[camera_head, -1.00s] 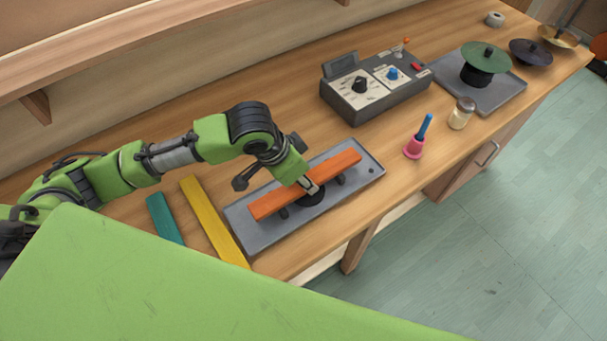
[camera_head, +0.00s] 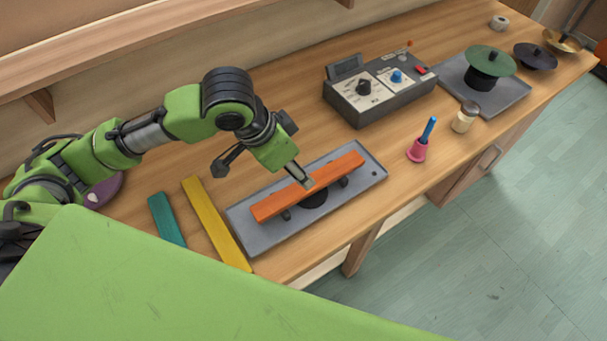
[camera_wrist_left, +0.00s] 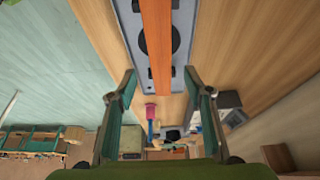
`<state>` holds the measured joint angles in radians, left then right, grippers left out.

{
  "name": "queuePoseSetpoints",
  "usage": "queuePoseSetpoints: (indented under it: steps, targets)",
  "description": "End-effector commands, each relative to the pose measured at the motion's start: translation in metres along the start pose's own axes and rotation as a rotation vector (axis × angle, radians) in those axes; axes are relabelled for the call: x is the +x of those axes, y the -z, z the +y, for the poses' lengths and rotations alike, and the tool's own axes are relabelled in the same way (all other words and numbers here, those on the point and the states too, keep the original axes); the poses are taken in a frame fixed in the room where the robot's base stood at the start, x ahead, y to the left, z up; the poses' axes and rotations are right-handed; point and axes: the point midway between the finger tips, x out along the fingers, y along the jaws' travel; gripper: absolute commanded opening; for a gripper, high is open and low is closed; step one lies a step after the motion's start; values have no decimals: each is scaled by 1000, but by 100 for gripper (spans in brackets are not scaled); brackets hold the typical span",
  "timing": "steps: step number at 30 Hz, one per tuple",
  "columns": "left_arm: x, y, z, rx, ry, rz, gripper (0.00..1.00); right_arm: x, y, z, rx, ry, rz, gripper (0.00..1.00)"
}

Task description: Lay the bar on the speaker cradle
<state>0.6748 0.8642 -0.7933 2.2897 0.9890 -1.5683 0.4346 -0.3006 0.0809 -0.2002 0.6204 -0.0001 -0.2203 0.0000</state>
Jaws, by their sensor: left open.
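The orange bar (camera_head: 275,206) lies lengthwise across the supports of the speaker cradle, above the grey base plate (camera_head: 243,236) with its round black speaker (camera_head: 315,199). It rests level and runs along the plate. My left gripper (camera_head: 303,178) is open just above the bar's middle and appears clear of it. In the left wrist view, the orange bar (camera_wrist_left: 156,45) passes between the two spread fingers of my gripper (camera_wrist_left: 162,88) and nothing is held. My right gripper is not in view.
A yellow bar (camera_head: 215,222) and a teal bar (camera_head: 166,218) lie left of the cradle. A grey control box (camera_head: 380,92) stands behind. A pink cup with a blue stick (camera_head: 418,150) and a small jar (camera_head: 465,118) stand to the right, near the table's front edge.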

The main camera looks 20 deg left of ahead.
Motion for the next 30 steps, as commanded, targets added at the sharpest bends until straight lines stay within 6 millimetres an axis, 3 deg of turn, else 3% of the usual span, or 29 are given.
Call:
queuePoseSetpoints:
  steps: [3, 9, 30]
  targets:
    - [-23, 0, -1, 1, 4, 3, 47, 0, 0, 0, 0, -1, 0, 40]
    - [-44, 0, 0, -1, 1, 1, 47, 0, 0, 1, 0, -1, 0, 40]
    - [-47, 0, 0, -1, 0, -1, 47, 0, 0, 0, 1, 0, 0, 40]
